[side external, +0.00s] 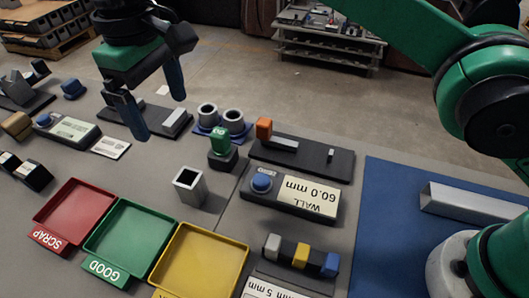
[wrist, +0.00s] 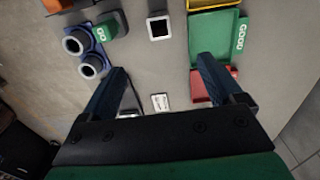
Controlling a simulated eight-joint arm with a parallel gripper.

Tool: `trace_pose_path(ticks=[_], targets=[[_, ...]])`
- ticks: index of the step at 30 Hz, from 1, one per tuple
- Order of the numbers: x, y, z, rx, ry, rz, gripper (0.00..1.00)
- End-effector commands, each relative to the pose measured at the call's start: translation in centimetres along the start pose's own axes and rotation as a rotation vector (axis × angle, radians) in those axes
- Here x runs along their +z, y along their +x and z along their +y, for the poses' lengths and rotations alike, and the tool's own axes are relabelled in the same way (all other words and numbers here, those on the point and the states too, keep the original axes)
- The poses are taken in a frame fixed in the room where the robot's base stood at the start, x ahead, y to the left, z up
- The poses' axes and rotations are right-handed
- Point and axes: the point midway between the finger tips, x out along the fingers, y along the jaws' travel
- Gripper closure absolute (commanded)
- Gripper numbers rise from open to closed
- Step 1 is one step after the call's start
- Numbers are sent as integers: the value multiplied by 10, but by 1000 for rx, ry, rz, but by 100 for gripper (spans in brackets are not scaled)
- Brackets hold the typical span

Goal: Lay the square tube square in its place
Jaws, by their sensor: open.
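A short, hollow, silver square tube (side external: 188,194) stands upright on the grey bench, its open end up, behind the trays. It also shows at the top middle of the wrist view (wrist: 159,28). My gripper (side external: 159,113) is open and empty, held above the bench, back and left of the short tube. In the wrist view my gripper's fingers (wrist: 160,82) are spread wide, and the short tube lies beyond their tips, touching neither.
Red (side external: 75,213), green (side external: 130,240) and yellow (side external: 200,258) trays line the front. A green-topped block (side external: 220,143), a blue holder with two round tubes (side external: 222,126) and a WALL 60.0 mm readout (side external: 290,193) stand near the short tube. Bare bench surrounds it.

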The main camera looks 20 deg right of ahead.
Motion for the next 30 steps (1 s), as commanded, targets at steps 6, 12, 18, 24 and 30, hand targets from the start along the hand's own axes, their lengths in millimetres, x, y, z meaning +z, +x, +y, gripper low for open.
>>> trace_pose_path(ticks=[6,12,18,24,30], targets=[[1,18,1,0,2,0,13],[1,51,1,0,2,1,13],[1,98,1,0,2,1,13],[1,126,1,0,2,1,13],[1,154,1,0,2,1,13]])
